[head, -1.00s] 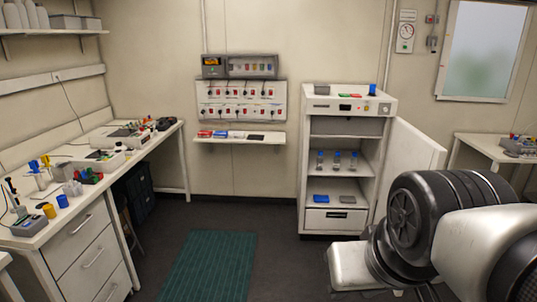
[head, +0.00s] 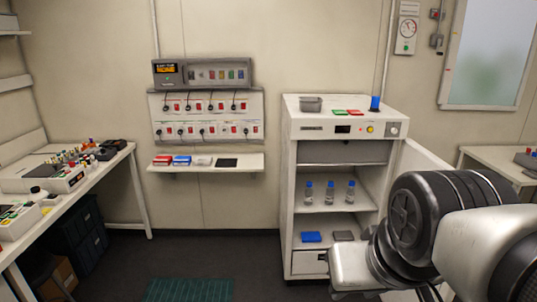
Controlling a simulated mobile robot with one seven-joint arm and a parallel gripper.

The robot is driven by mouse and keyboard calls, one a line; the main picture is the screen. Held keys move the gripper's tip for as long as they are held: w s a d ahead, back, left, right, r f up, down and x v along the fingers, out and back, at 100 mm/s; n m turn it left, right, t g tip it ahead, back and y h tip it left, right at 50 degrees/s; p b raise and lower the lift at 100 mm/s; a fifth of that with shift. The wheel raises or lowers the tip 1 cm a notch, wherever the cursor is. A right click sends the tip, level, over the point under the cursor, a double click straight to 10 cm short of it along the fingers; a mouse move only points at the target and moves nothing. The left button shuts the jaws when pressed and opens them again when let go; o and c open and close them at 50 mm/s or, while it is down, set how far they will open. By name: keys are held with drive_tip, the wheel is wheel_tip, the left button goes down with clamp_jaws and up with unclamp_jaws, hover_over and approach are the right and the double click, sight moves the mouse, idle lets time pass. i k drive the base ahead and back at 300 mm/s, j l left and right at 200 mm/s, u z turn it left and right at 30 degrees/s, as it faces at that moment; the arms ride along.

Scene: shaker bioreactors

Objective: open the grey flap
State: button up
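The grey flap (head: 343,152) is a flat panel across the top of the opening of the white cabinet (head: 287,215), under its control panel. It looks closed. The cabinet's white door (head: 425,160) stands swung open to the right. My arm fills the lower right of the head view, in front of part of the cabinet's lower right side and the door. My gripper's fingers are outside the picture, so its distance from the flap does not show.
Bottles (head: 330,193) stand on the cabinet's shelf, with a blue box (head: 312,237) below. A metal tray (head: 311,104) and a blue container (head: 375,103) are on top. A cluttered bench (head: 100,170) lines the left. The floor before the cabinet is open, with a green mat (head: 190,290).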

sight(327, 150)
drive_tip(key=i+z, duration=0.25)
drive_tip(key=i, duration=0.55)
drive_tip(key=i+j+z, duration=0.25)
drive_tip(key=i, duration=0.5)
drive_tip(key=i+l+u, duration=0.5)
drive_tip(key=i, duration=0.2)
drive_tip(key=j, duration=0.2)
drive_tip(key=i+z, duration=0.05)
